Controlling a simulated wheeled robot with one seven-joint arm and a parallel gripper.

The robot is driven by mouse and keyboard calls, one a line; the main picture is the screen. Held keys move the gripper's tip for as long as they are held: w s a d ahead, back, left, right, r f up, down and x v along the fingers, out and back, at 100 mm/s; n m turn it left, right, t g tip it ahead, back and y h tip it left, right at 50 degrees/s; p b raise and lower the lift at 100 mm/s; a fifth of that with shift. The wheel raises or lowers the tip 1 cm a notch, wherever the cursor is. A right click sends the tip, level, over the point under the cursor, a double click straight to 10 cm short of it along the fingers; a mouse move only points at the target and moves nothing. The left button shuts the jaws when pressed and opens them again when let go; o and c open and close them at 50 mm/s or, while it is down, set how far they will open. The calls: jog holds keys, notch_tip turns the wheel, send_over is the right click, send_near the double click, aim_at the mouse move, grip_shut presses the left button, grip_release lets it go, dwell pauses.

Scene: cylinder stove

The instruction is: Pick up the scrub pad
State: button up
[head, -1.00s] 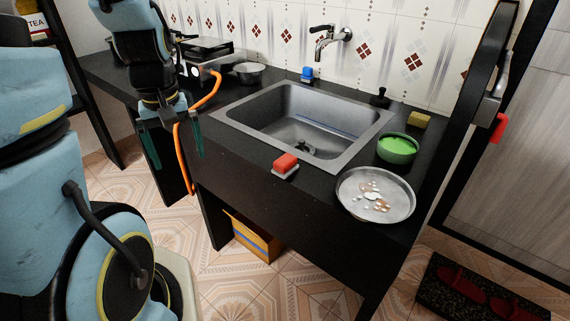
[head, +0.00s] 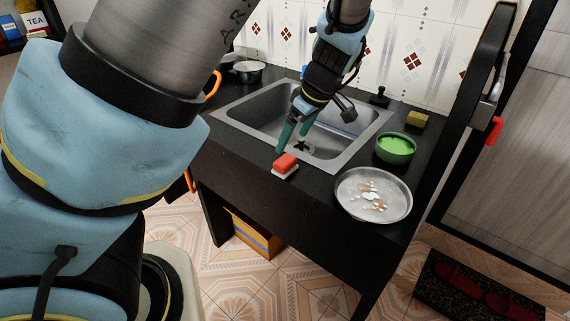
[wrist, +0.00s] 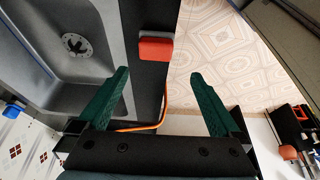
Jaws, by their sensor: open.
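A red block with a pale base (head: 285,164), which looks like the scrub pad, lies on the black counter's front strip, before the sink. It also shows in the wrist view (wrist: 155,49), ahead of the fingertips and between their lines. My gripper (head: 292,142) is over the front part of the sink, just behind and above the red block, fingers pointing down. In the wrist view my gripper (wrist: 159,76) has its two green fingers wide apart with nothing between them. A yellowish sponge-like block (head: 417,120) lies at the counter's back right.
The steel sink (head: 345,160) is directly behind the red block. A green bowl (head: 396,148) and a round metal plate with bits of food (head: 350,208) stand to the right. A tap is on the wall behind. The counter's front edge is close to the block.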

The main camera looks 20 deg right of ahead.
aim_at(285, 159)
jog(key=x, duration=0.5)
jog(key=shift+d+f, duration=0.15)
jog(key=shift+d, duration=0.15)
jog(key=shift+p+x, duration=1.1)
jog(key=shift+x, duration=1.55)
jog(key=shift+w+d, duration=0.1)
jog(key=shift+d, duration=0.05)
jog(key=shift+c, duration=0.2)
jog(key=c, duration=1.3)
jog(key=shift+o, duration=0.2)
notch_tip(285, 159, up, 10)
jog(key=shift+r+b, duration=0.1)
jog(key=shift+b, duration=0.8)
